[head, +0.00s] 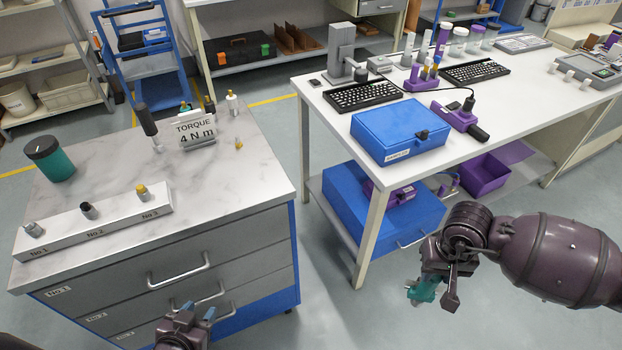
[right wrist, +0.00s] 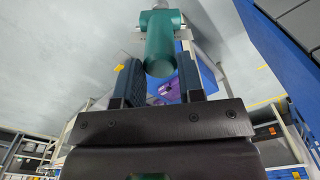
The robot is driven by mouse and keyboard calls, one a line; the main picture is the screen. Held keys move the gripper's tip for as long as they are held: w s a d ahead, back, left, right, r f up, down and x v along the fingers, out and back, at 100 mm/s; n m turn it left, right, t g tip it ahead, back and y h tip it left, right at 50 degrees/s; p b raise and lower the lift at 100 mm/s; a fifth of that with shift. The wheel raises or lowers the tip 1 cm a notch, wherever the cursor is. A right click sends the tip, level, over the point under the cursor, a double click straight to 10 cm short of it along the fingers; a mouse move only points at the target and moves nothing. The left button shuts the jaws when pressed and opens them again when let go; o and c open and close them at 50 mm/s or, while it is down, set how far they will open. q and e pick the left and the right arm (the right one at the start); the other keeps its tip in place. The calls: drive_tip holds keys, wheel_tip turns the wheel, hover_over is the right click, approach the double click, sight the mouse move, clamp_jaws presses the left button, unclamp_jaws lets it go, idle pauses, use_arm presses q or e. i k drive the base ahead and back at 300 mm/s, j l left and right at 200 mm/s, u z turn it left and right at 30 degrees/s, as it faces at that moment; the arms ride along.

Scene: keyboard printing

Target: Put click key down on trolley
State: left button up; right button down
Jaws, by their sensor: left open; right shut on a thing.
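The click key appears to be the teal tool (head: 426,289) in my right gripper (head: 436,290); only part of it shows in the head view. The right wrist view shows its teal rounded body (right wrist: 164,45) between the two blue finger pads. My right gripper is shut on it, in the air over the floor, right of the trolley and in front of the white table. The trolley (head: 215,185) has a marble-patterned top and grey drawers and stands at the left. My left gripper (head: 198,312) is open and empty in front of the trolley's drawers.
On the trolley are a socket holder (head: 105,222), a teal cup with dark lid (head: 50,160), a black-handled tool (head: 146,120) and a torque sign (head: 196,130). The top's right front is clear. The white table (head: 325,100) holds a blue box (head: 400,130) and keyboards.

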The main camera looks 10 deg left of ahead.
sight(235, 192)
drive_tip(key=i+l+u, duration=0.1)
drive_tip(key=l, duration=0.25)
drive_tip(key=l+u, duration=0.1)
drive_tip(key=l, duration=0.25)
drive_tip(key=u, duration=1.2)
drive_tip(key=i+l, duration=0.05)
